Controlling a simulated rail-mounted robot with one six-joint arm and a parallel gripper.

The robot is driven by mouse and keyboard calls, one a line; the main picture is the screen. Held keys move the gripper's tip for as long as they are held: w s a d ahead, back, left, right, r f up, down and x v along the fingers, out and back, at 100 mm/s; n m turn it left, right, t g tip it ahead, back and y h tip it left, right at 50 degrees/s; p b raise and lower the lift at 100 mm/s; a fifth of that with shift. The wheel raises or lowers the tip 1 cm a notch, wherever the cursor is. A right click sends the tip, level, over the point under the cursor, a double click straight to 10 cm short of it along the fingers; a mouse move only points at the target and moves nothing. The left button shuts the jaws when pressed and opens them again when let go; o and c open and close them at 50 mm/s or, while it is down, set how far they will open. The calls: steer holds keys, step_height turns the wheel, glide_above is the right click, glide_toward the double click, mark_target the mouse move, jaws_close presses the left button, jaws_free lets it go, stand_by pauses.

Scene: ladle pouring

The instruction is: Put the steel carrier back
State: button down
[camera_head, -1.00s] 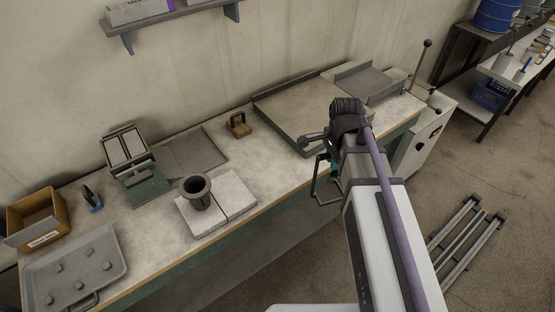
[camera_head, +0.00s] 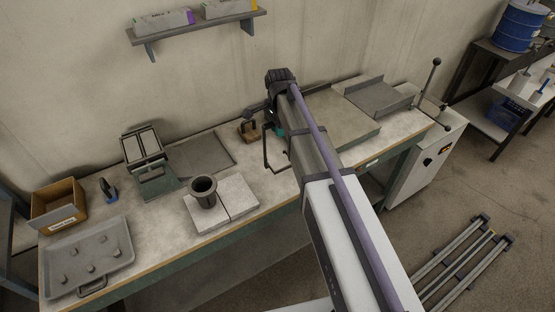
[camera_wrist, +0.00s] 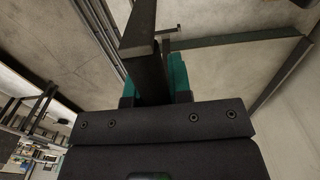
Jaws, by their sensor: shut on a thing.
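The steel carrier (camera_head: 265,150) is a thin dark frame with an open middle. It hangs from my gripper (camera_head: 281,133), which is shut on it, above the bench behind and to the right of the white slabs. In the wrist view, the carrier's dark bar (camera_wrist: 148,70) rises from between the teal finger pads of my gripper (camera_wrist: 155,88). The arm hides part of the grip in the head view.
A dark cup (camera_head: 203,191) stands on the pale slabs (camera_head: 238,194). A brown block (camera_head: 249,130) sits close behind the carrier. A grey plate (camera_head: 352,128) lies right. A press-like stand (camera_head: 158,182), tray (camera_head: 115,238) and cardboard box (camera_head: 60,208) are left.

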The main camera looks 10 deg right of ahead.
step_height(320, 180, down, 7)
steer(key=b, duration=0.4)
steer(key=shift+r+b, duration=0.2)
steer(key=shift+b, duration=0.1)
steer(key=c, duration=1.5)
jaws_free()
steer(key=shift+f, duration=0.1)
steer(key=o, duration=0.5)
steer(key=shift+c, duration=0.2)
